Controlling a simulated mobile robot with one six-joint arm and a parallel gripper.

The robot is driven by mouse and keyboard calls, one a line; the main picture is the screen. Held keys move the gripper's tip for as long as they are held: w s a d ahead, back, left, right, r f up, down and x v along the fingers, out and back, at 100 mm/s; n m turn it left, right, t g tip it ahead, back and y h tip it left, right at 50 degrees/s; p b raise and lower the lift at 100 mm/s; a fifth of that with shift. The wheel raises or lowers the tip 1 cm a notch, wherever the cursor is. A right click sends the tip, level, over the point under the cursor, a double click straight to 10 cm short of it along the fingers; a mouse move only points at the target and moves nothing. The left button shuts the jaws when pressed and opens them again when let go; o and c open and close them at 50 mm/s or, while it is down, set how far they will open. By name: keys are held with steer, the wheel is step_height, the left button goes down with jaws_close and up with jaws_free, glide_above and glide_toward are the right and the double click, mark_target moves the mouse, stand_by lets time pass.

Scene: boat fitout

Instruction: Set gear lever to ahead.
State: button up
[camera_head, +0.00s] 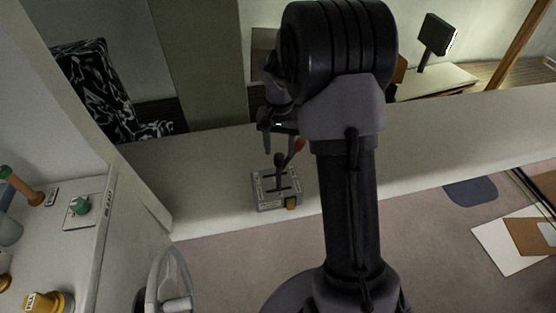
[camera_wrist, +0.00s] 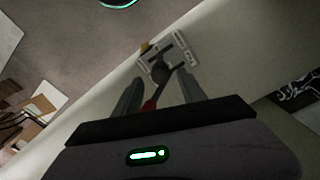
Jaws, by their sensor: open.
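A grey control box (camera_head: 277,188) with slots and small labels sits on the pale ledge. A black-knobbed lever (camera_head: 279,160) and a red-knobbed lever (camera_head: 296,148) rise from it; the labels are too small to read, so I cannot tell which is the gear lever. My gripper (camera_head: 279,130) is open just above and behind the levers. In the wrist view the black knob (camera_wrist: 160,72) shows between the fingertips of my gripper (camera_wrist: 162,78), apart from both fingers. The red lever (camera_wrist: 150,104) is partly hidden by my gripper body.
A steering wheel (camera_head: 172,280) stands at the lower left. A patterned cushion (camera_head: 105,90) lies behind the ledge (camera_head: 420,150). The ledge is clear on both sides of the box.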

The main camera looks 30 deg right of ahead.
mark_target(279, 154)
step_height(279, 154, down, 4)
steer(key=shift+f+b, duration=0.2)
steer(key=shift+b, duration=0.2)
jaws_close()
steer(key=shift+w, duration=0.1)
stand_by(1.1)
